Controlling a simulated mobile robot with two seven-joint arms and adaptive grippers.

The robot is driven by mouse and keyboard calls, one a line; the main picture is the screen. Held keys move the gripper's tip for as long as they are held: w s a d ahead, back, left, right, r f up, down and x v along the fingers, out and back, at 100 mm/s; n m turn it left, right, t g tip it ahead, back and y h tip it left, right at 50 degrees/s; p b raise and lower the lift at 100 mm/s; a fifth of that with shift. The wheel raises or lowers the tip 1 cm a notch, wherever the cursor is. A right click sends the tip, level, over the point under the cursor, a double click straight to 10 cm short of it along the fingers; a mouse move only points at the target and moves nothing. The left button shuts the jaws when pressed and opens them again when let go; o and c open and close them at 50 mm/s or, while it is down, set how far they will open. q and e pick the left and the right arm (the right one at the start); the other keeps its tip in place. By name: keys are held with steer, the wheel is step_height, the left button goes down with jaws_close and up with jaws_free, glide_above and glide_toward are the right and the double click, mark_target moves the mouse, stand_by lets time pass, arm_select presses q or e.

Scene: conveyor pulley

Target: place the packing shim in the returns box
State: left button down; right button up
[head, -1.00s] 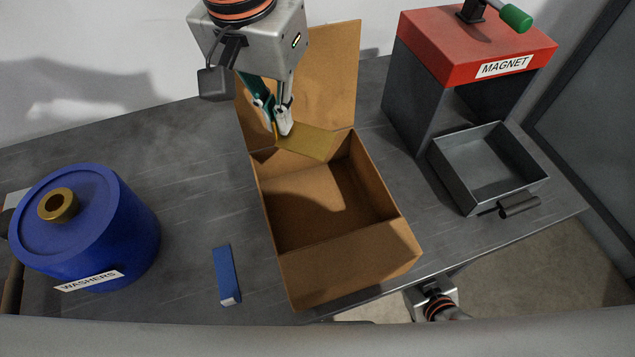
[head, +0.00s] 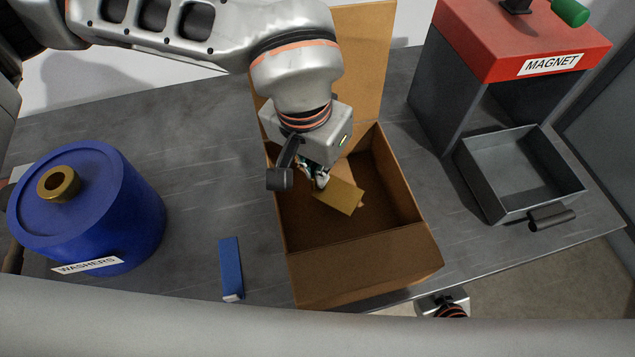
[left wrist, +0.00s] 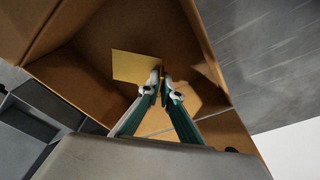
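The packing shim appears to be a thin, flat yellow plate (head: 340,196); it also shows in the left wrist view (left wrist: 134,67). My left gripper (head: 322,181) is shut on one edge of it, with the fingertips (left wrist: 160,88) close together. The cardboard returns box (head: 365,262) stands open on the table, and the gripper and shim are over or within its opening. I cannot tell exactly how far the shim is above the box floor. Part of my right gripper (head: 443,302) shows beyond the table's front edge; its fingers are hidden.
A blue bar (head: 231,268) lies on the table (head: 200,190) left of the box. A blue washers drum (head: 110,225) with a brass ring (head: 58,183) stands farther left. The red-topped magnet stand (head: 520,45) and a grey tray (head: 490,195) are to the right.

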mark_target(317, 188)
arm_select(q)
steer(key=shift+f, duration=2.2)
steer(key=shift+f+b, duration=0.1)
steer(key=shift+b, duration=0.2)
steer(key=c, duration=2.3)
jaws_free()
steer(key=r, duration=0.4)
steer(key=s+r+p, duration=0.1)
steer(key=r, duration=0.3)
steer(key=a+r, duration=0.1)
steer(key=r, duration=0.3)
steer(key=shift+s, duration=0.3)
